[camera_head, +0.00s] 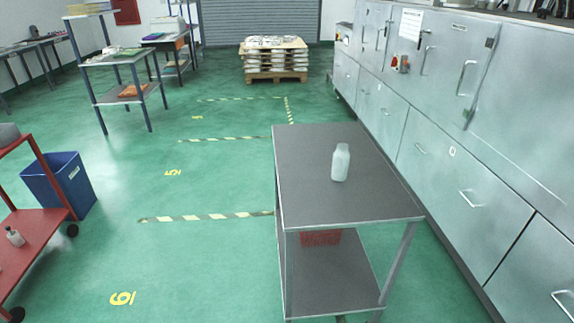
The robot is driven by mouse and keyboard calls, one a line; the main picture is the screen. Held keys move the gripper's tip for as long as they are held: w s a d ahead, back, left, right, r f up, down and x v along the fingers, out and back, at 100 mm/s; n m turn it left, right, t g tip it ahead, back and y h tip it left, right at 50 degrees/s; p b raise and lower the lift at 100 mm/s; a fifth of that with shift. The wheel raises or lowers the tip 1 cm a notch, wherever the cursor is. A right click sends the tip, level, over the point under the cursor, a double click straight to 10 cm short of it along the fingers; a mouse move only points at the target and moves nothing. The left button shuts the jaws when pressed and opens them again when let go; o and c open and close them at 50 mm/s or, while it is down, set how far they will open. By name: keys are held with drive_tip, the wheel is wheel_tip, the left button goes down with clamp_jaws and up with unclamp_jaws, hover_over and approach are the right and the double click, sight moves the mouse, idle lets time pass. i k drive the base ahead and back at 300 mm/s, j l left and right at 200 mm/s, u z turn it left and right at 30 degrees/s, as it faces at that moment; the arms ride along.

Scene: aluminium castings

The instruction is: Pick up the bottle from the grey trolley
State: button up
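A pale, whitish bottle (340,163) stands upright on the top of the grey trolley (300,190), right of the middle of its surface. The rest of the trolley top is bare. The trolley also has a lower shelf (335,280), with a red object (320,238) partly hidden under the top. My gripper is not in view.
Metal cabinets (440,130) run along the right, close to the trolley. A red trolley (40,225) with a small bottle (14,236) stands at the left, beside a blue bin (58,185). A loaded pallet (275,75) stands behind. Green floor is clear left of the grey trolley.

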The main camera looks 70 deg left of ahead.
sight(342, 155)
drive_tip(key=u, duration=2.05)
drive_tip(key=i+j, duration=0.2)
drive_tip(key=i, duration=0.2)
drive_tip(key=i+j+z, duration=0.1)
drive_tip(key=i, duration=0.35)
drive_tip(key=i+j, duration=0.3)
drive_tip(key=i+l+z, duration=0.05)
drive_tip(key=i, duration=0.05)
